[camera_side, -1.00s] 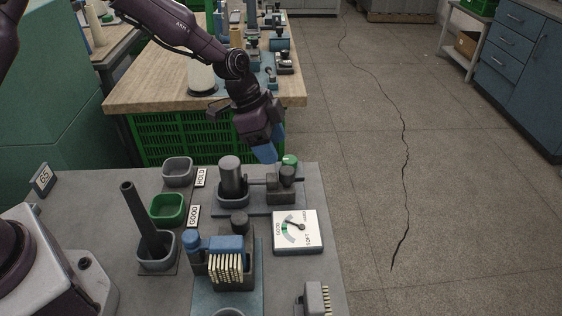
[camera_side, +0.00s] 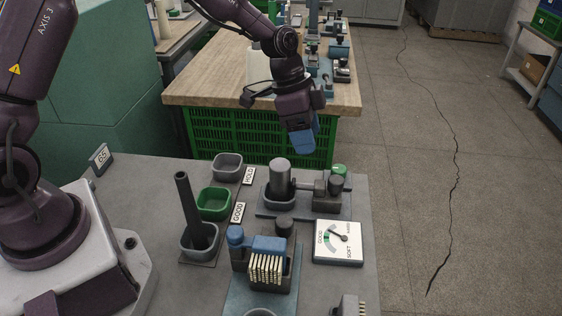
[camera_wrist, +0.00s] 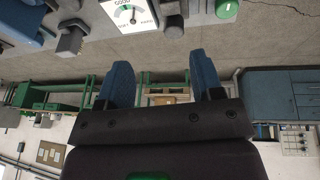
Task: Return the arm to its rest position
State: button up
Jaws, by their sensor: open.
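My gripper (camera_side: 302,137) hangs above the back right of the grey bench, over the winding fixture and apart from it. Its blue fingers point down in the side view. In the wrist view my gripper (camera_wrist: 160,85) shows two blue fingers spread apart with nothing between them. The fixture (camera_side: 326,190) has a green button (camera_side: 339,170) at its back and a dark grey cylinder (camera_side: 280,177) standing in a cup at its left. The dial gauge (camera_side: 338,242) lies in front of the fixture, and its needle and coloured scale show.
A green GOOD bin (camera_side: 214,204) and a grey HOLD bin (camera_side: 228,167) stand left of the fixture. A blue-topped unit (camera_side: 265,255) holds pale pegs at the front. A wooden table (camera_side: 215,85) stands behind.

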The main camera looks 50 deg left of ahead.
jog(key=s+n, duration=0.1)
jog(key=s+a+r, duration=0.1)
jog(key=s, duration=0.1)
jog(key=s+a+n+y, duration=0.1)
jog(key=shift+s+r+n+g, duration=0.3)
jog(key=shift+r+g, duration=0.1)
jog(key=s+a+r+n+t+y, duration=0.1)
jog(key=s+a+r+n+t, duration=0.1)
jog(key=s+r, duration=0.5)
jog(key=s+a+r+n+t+y, duration=0.1)
jog(key=s+a+r+n+t, duration=0.2)
jog(key=s, duration=1)
jog(key=shift+s+r+n+y, duration=0.3)
jog(key=shift+r+n, duration=0.7)
jog(key=shift+r, duration=1.8)
